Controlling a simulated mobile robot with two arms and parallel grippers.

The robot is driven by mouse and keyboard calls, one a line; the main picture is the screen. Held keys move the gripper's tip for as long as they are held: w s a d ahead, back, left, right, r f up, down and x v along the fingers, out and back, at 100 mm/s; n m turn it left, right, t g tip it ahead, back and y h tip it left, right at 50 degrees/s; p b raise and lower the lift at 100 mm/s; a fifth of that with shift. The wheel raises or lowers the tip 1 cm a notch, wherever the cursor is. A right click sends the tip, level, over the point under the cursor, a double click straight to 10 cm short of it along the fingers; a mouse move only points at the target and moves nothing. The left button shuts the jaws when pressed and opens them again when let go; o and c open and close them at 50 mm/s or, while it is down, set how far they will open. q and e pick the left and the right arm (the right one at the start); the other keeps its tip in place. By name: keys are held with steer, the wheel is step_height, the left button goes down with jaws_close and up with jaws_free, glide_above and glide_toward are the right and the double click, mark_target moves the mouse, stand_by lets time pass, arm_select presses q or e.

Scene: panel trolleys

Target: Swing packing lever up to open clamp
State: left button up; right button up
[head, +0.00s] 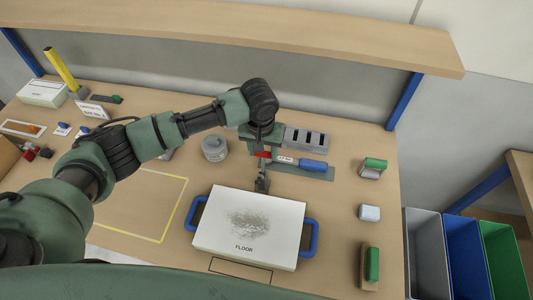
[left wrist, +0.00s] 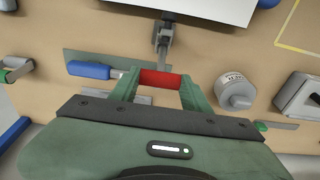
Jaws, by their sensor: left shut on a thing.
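The clamp (head: 262,184) is a grey metal piece at the back edge of a white panel marked FLOOR (head: 228,216). In the left wrist view the clamp (left wrist: 163,38) stands at the panel's edge (left wrist: 215,8). Its lever has a red grip (left wrist: 160,79), which also shows in the head view (head: 263,154). My left gripper (left wrist: 158,88) is shut on the red grip, one green finger at each end of it. In the head view the left gripper (head: 262,148) partly hides the lever. I cannot tell the lever's exact angle. My right gripper is out of view.
A blue-handled tool (head: 313,165) lies close to the right of the lever. A grey slotted block (head: 306,139) stands behind it and a round grey tin (head: 214,148) to the left. Blue handles (head: 310,238) flank the panel. A shelf (head: 270,32) overhangs the back.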

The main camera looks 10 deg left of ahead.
arm_select(q)
steer(key=shift+s, duration=0.3)
steer(key=o, duration=1.2)
steer(key=shift+s+r, duration=0.1)
steer(key=shift+r, duration=0.5)
steer(key=shift+s+r, duration=0.15)
steer(key=shift+r, duration=1.3)
